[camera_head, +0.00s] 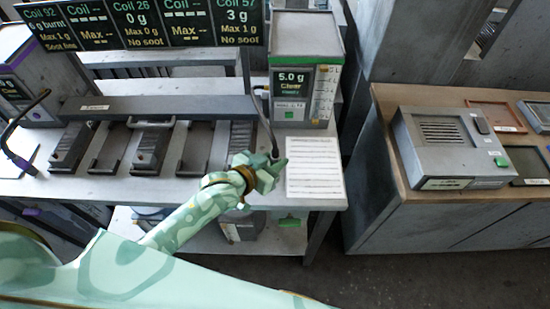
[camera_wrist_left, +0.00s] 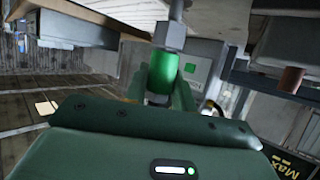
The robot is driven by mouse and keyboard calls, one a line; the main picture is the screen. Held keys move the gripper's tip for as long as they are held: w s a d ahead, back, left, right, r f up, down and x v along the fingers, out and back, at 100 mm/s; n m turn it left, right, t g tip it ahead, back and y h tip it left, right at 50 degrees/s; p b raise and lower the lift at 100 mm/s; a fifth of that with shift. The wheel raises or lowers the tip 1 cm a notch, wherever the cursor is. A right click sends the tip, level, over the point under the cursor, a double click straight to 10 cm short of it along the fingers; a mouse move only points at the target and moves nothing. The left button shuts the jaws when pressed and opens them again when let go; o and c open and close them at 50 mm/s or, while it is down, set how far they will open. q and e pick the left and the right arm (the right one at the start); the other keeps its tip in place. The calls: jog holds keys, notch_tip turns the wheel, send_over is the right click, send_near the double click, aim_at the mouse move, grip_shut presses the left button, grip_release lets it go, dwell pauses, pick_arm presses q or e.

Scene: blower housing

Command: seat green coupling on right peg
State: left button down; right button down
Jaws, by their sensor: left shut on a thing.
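My left gripper (camera_head: 269,168) is over the front right part of the grey bench, just left of a white lined sheet. In the left wrist view my left gripper (camera_wrist_left: 163,88) is shut on the green coupling (camera_wrist_left: 164,68), a short green cylinder between its fingers. A grey fitting (camera_wrist_left: 170,36) joins the coupling's far end. In the head view a dark hose (camera_head: 267,122) runs down to the gripper, and the coupling cannot be told apart from the green fingers. I cannot make out the right peg in either view. My right gripper is not in view.
The lined sheet (camera_head: 314,168) lies flat at right. Several dark coil slots line the bench at left, below a sign board (camera_head: 140,22). A grey box (camera_head: 450,146) sits on a separate counter.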

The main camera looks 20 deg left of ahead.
pick_arm(q)
jog(key=shift+f+b, duration=0.6)
jog(key=shift+f, duration=0.4)
jog(key=c, duration=1.1)
grip_release()
jog(key=p+v, duration=0.3)
jog(key=v, duration=1.3)
jog(key=shift+s+a, duration=0.1)
jog(key=shift+s, duration=0.1)
